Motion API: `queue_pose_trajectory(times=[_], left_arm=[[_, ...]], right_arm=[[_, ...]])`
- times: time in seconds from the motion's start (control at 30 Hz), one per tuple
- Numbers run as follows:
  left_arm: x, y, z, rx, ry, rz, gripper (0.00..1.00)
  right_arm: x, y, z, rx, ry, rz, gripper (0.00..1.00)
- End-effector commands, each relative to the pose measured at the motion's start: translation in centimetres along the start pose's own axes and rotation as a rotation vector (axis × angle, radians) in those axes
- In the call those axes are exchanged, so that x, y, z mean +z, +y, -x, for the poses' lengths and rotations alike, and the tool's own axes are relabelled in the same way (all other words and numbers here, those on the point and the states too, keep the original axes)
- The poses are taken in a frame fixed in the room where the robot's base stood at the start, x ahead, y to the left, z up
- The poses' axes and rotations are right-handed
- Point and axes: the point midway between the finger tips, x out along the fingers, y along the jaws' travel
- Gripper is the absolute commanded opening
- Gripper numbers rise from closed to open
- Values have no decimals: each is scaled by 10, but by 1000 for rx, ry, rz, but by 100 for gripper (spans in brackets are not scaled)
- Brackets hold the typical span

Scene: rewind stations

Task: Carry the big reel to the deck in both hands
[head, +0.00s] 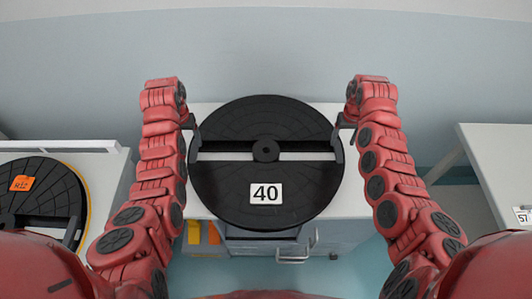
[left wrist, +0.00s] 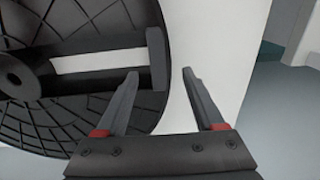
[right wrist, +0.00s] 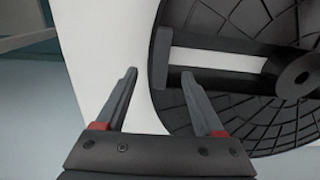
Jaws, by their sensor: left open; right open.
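The big reel (head: 265,205) is a black disc with a centre hub, two slots and a white "40" label. It lies on a white-topped cabinet (head: 325,225) straight ahead. My left gripper (head: 191,124) is open at the reel's left edge. In the left wrist view its fingers (left wrist: 160,75) point at the rim block (left wrist: 157,60) at a slot's end, one to each side. My right gripper (head: 346,123) is open at the right edge. In the right wrist view its fingers (right wrist: 160,75) flank the opposite rim block (right wrist: 161,58). Contact cannot be told.
At the left, another black reel (head: 50,185) with an orange label lies on a white station (head: 105,160). At the right stands a white table (head: 495,155) with a "57" tag at its edge. Floor shows between the cabinet and this table. A wall is behind.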

Motion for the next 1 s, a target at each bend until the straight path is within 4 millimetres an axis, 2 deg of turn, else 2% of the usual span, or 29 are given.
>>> queue_pose_trajectory(times=[0.03,0.2,0.4,0.87,1.0], left_arm=[[3,1,-12,3,-10,-1,70],[3,2,-44,3,-8,-2,70],[2,1,-64,3,-6,-1,70],[1,1,-71,2,-3,-1,70],[1,1,-71,2,-3,-1,47]], right_arm=[[2,0,-11,1,-7,1,70],[3,0,-43,0,-7,1,70],[0,0,-62,3,-2,4,70],[0,0,-70,0,0,0,70],[1,0,-70,0,-1,0,47]])
